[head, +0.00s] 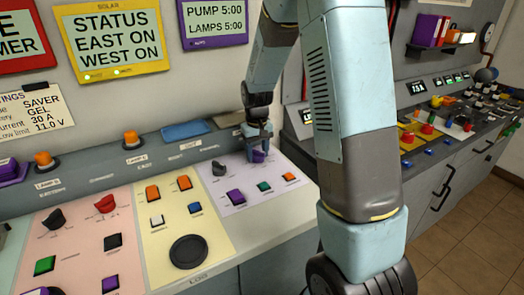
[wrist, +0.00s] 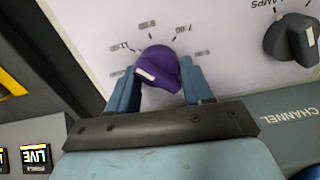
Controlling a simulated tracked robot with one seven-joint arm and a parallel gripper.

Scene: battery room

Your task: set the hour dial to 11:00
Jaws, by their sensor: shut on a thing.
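The hour dial is a purple round knob (wrist: 158,70) with a white mark on its left side in the wrist view. Small printed labels ring it on a pale panel; most are too small and turned to read surely. My gripper (wrist: 164,82) has one finger on each side of the dial and is shut on it. In the head view my gripper (head: 259,141) reaches down onto the purple dial (head: 258,156), partly hiding it. A screen (head: 215,20) on the wall reads PUMP 5:00 and LAMPS 5:00.
A dark knob (head: 219,169) sits left of the dial in the head view and also shows at the wrist view's right (wrist: 292,40). Purple (head: 235,197), green (head: 264,187) and orange (head: 289,177) buttons lie in front of it.

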